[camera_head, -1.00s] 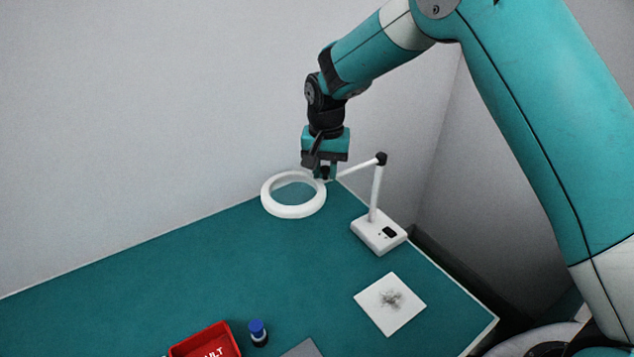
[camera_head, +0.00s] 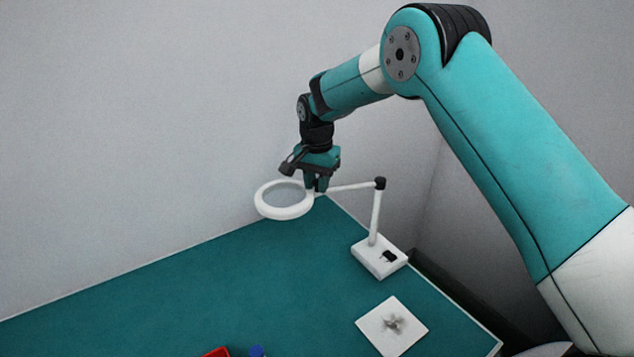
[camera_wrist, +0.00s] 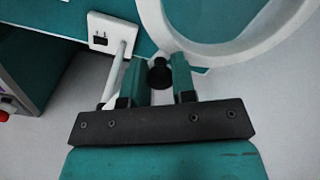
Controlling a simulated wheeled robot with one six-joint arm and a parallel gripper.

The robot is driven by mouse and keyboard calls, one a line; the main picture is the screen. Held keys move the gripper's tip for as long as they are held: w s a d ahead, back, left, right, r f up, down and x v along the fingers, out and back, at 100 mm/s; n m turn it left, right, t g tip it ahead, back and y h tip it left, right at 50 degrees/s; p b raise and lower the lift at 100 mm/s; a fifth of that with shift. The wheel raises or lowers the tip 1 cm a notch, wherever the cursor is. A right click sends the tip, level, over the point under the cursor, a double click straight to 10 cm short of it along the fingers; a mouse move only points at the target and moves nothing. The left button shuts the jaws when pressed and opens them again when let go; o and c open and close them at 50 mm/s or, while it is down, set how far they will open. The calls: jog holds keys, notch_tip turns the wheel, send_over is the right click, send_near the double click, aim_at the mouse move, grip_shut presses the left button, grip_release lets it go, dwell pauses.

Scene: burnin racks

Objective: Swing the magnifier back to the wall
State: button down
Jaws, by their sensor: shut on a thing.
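The magnifier is a white ring with a clear lens (camera_head: 284,199) on a white arm (camera_head: 350,187). The arm joins a black joint (camera_head: 380,183) on an upright white post, which rises from a square white base (camera_head: 379,257) near the table's right edge. The ring hangs above the table's back edge, close to the wall. My gripper (camera_head: 316,188) is shut on the magnifier where the ring meets the arm. In the wrist view, my fingers (camera_wrist: 160,78) stand either side of a black knob (camera_wrist: 160,73), with the white ring (camera_wrist: 222,50) beside them.
A white square pad (camera_head: 391,326) with a grey blurred mark or small part lies in front of the base. A red bin (camera_head: 217,352) and a blue cap (camera_head: 257,351) show at the bottom edge. The grey wall (camera_head: 130,130) stands behind the teal table (camera_head: 220,285), whose middle is clear.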

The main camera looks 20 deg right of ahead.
aim_at(316, 180)
jog(key=shift+w+r, duration=0.15)
jog(key=c, duration=0.9)
grip_release()
jog(key=shift+c, duration=0.2)
notch_tip(316, 180, up, 17)
jog(key=b, duration=0.4)
jog(key=shift+r, duration=0.15)
jog(key=s+a+f+n+y+b, duration=0.1)
jog(key=s+f+n, duration=0.2)
jog(key=s, duration=1)
jog(key=s+a+f+n+y+b, duration=0.1)
jog(key=s+f+n, duration=0.2)
jog(key=s+n, duration=0.4)
jog(key=s+a+f+n+y+b, duration=0.1)
jog(key=s+f+n, duration=0.3)
jog(key=s, duration=1.4)
jog(key=shift+s+n+y+b, duration=0.4)
jog(key=shift+n+y+b, duration=0.2)
jog(key=shift+n, duration=0.2)
